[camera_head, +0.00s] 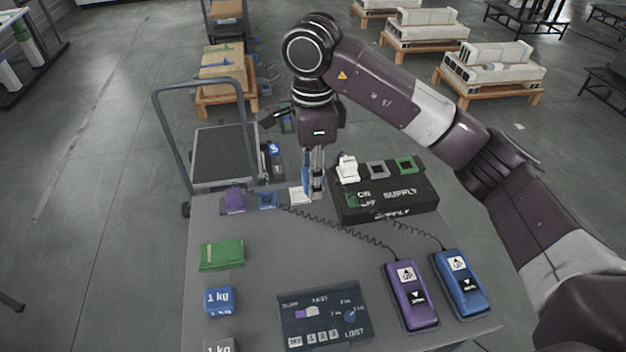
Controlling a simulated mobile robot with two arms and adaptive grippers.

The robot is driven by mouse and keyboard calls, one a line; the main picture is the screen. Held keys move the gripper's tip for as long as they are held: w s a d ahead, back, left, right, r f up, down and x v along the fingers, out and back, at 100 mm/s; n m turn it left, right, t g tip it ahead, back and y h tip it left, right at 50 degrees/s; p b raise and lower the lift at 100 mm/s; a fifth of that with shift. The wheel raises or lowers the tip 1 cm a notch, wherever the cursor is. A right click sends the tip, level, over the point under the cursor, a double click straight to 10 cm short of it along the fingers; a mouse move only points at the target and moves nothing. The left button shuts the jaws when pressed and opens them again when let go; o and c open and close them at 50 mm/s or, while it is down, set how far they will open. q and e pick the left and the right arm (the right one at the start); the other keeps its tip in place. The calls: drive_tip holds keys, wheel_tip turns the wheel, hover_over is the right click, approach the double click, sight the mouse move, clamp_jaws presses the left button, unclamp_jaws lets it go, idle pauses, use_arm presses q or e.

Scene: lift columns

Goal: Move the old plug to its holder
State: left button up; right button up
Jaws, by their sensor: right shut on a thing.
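My right gripper (316,188) points straight down at the back edge of the table, just left of the black supply box (408,201). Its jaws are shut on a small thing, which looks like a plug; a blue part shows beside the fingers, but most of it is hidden. A white holder (297,195) is close to the left of the fingertips; whether they touch, I cannot tell. A blue holder (267,201) and a purple piece (233,201) stand further left in the same row. My left gripper is not in view.
The supply box carries a white piece (347,168), a grey socket (377,170) and a green socket (406,165). Purple (411,294) and blue (459,283) handsets with coiled cords lie at front right. A panel (325,318), green block (222,255) and blue weight (220,301) are at the front.

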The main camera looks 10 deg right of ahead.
drive_tip(key=shift+r+p, duration=1.25)
drive_tip(key=shift+r, duration=0.9)
drive_tip(key=shift+s+f, duration=0.1)
